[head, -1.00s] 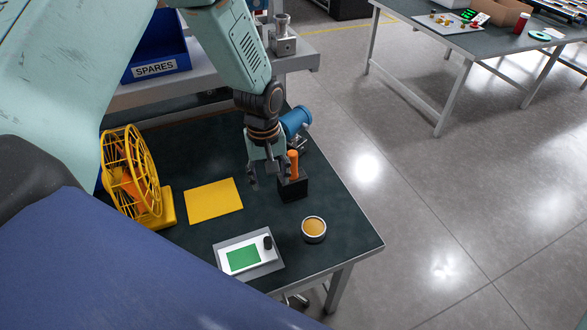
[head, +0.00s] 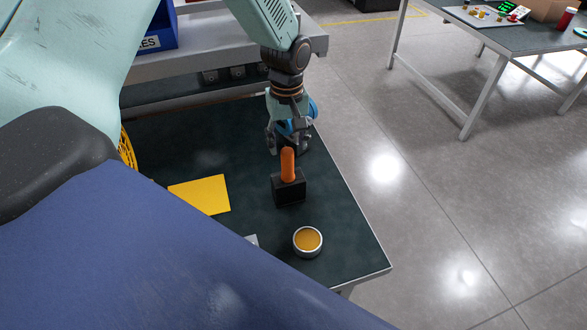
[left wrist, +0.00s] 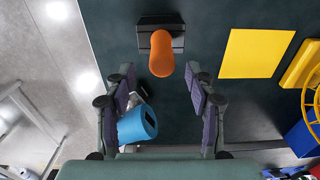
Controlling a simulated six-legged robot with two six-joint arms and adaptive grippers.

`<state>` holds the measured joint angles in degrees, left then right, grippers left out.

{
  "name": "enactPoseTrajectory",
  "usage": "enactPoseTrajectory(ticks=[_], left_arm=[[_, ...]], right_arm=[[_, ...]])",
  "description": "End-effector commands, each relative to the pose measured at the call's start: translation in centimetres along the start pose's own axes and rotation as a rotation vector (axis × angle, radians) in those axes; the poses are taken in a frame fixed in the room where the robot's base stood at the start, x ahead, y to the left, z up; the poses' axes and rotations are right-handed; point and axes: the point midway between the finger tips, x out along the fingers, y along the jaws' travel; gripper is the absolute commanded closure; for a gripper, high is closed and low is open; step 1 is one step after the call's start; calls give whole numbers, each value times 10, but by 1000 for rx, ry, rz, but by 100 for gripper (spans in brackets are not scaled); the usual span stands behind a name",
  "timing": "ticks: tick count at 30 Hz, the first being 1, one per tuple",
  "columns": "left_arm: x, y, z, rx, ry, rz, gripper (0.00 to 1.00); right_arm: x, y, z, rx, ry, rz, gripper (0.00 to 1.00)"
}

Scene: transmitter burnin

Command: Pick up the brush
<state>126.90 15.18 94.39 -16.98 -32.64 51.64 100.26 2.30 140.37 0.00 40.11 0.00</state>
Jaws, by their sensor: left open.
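The brush shows as an upright orange handle (head: 288,163) standing in a black block holder (head: 289,190) on the dark table. The handle also shows in the left wrist view (left wrist: 162,54), and its lower end is hidden in the holder. My left gripper (head: 287,146) is open and empty, just behind the handle in the head view. In the left wrist view its two fingers (left wrist: 160,76) are spread, and the handle lies centred just past the fingertips. I see no contact. My right gripper is not in view.
A blue cylinder (left wrist: 137,124) stands close by the left fingers. A yellow mat (head: 200,194) lies left of the holder, and a round tin (head: 307,241) stands in front. The table's right edge (head: 357,205) is near. A yellow fan guard (head: 127,152) is mostly hidden.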

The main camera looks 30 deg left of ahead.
Motion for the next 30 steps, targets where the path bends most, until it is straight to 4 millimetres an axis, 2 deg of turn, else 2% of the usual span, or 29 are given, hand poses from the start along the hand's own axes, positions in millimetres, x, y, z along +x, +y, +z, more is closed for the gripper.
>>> enactPoseTrajectory(ticks=[10,18,28,30], left_arm=[[34,-4,5,-1,-2,-3,45],[71,-1,6,0,-1,-2,45],[78,2,4,-1,-1,0,45],[78,2,3,-1,0,0,50]], right_arm=[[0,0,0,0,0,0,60],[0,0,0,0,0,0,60],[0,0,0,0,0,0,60],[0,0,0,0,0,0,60]])
